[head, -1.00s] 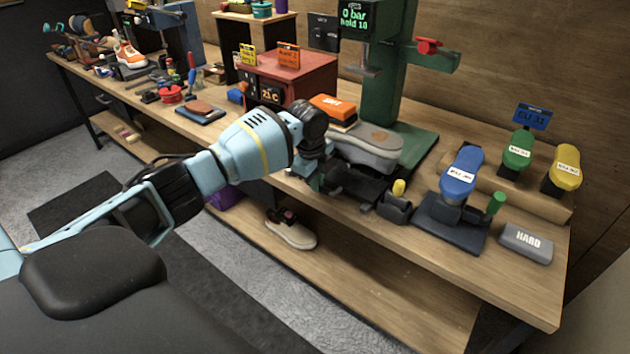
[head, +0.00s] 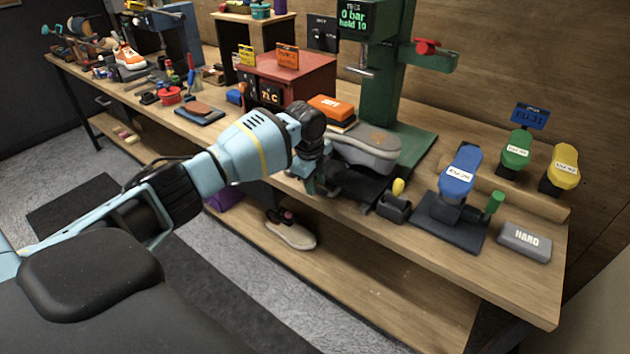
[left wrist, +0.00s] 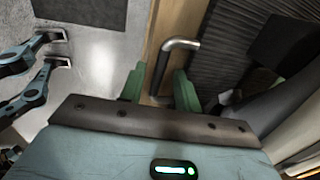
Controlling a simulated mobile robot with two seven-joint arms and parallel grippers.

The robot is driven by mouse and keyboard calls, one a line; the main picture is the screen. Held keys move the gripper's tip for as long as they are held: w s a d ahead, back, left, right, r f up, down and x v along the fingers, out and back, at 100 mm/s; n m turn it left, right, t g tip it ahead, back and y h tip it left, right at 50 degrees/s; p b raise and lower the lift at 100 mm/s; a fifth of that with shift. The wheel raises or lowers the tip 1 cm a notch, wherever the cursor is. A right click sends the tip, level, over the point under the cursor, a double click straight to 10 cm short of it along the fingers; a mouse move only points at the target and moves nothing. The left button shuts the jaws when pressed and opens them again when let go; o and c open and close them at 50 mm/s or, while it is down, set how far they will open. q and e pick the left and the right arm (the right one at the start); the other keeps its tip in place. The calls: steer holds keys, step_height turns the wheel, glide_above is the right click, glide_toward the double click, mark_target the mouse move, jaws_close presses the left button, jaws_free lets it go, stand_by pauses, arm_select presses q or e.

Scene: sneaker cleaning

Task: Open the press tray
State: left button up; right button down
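The press tray (head: 352,184) is a dark, flat piece at the foot of the green press (head: 393,95), near the front edge of the bench. A grey sole-shaped piece (head: 366,150) sits over it. My left gripper (head: 316,180) is at the tray's left front end and partly hides it. In the left wrist view, a bent metal handle (left wrist: 178,46) stands out beside the dark ribbed tray surface (left wrist: 232,42). The green fingers of my left gripper (left wrist: 160,88) are apart, with the handle's bar between them. Contact cannot be made out. My right gripper is not seen.
A black holder with a yellow knob (head: 398,187) stands right of the tray. Further right are a blue last on a dark stand (head: 459,172) and a grey HARD block (head: 525,241). A red heater box (head: 288,78) stands behind. A shoe (head: 291,233) lies on the lower shelf.

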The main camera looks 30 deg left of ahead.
arm_select(q)
step_height(320, 180, up, 8)
steer(key=s, duration=0.1)
steer(key=shift+s+f+p, duration=0.15)
steer(key=shift+s+p, duration=0.1)
steer(key=shift+p, duration=0.15)
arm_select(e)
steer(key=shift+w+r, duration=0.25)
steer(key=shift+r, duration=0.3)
